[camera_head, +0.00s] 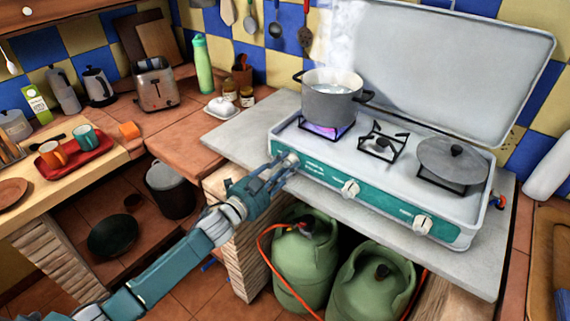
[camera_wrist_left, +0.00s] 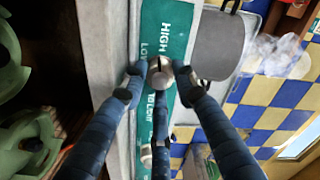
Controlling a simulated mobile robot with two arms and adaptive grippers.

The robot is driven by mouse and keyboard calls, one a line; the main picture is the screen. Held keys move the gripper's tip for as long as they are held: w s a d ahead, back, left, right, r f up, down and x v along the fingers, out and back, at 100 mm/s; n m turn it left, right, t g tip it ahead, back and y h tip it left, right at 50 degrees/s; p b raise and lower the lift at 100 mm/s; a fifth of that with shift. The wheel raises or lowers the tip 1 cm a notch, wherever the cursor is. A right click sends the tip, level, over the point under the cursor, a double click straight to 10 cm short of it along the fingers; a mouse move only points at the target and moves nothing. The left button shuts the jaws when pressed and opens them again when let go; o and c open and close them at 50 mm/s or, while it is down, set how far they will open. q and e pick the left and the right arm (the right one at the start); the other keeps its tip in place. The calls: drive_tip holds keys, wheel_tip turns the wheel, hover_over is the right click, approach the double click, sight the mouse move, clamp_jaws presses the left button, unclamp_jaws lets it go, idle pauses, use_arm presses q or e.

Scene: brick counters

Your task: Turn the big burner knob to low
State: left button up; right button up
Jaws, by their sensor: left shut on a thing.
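The camp stove (camera_head: 405,165) has a teal front panel with several light knobs. My left gripper (camera_head: 285,166) is at the leftmost knob (camera_head: 292,157), in front of the burner under the steaming grey pot (camera_head: 331,104). A blue-purple flame (camera_head: 324,130) burns under that pot. In the left wrist view the fingers (camera_wrist_left: 161,84) are shut around the knob (camera_wrist_left: 160,72), beside printed words such as HIGH and LOW on the panel (camera_wrist_left: 165,30). The knob's exact setting is hard to tell. The middle knob (camera_head: 350,188) and right knob (camera_head: 422,224) are untouched. My right gripper is out of view.
Green gas cylinders (camera_head: 305,255) with an orange hose stand below the counter. A toaster (camera_head: 155,85) and a red tray with mugs (camera_head: 75,160) are at left.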

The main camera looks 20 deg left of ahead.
use_arm(q)
drive_tip(key=n, duration=0.1)
drive_tip(key=n+p, duration=0.1)
drive_tip(key=shift+r+n, duration=0.3)
drive_tip(key=shift+n, duration=0.1)
drive_tip(key=n+p, duration=0.1)
drive_tip(key=n, duration=0.2)
drive_tip(key=shift+n+p, duration=0.3)
drive_tip(key=n+p, duration=0.1)
drive_tip(key=n, duration=0.3)
drive_tip(key=shift+w+r+n, duration=0.1)
drive_tip(key=shift+n, duration=0.2)
drive_tip(key=shift+a+r+n, duration=0.1)
drive_tip(key=shift+n, duration=0.2)
drive_tip(key=o, duration=1.1)
drive_tip(key=shift+o, duration=0.2)
drive_tip(key=shift+f, duration=0.2)
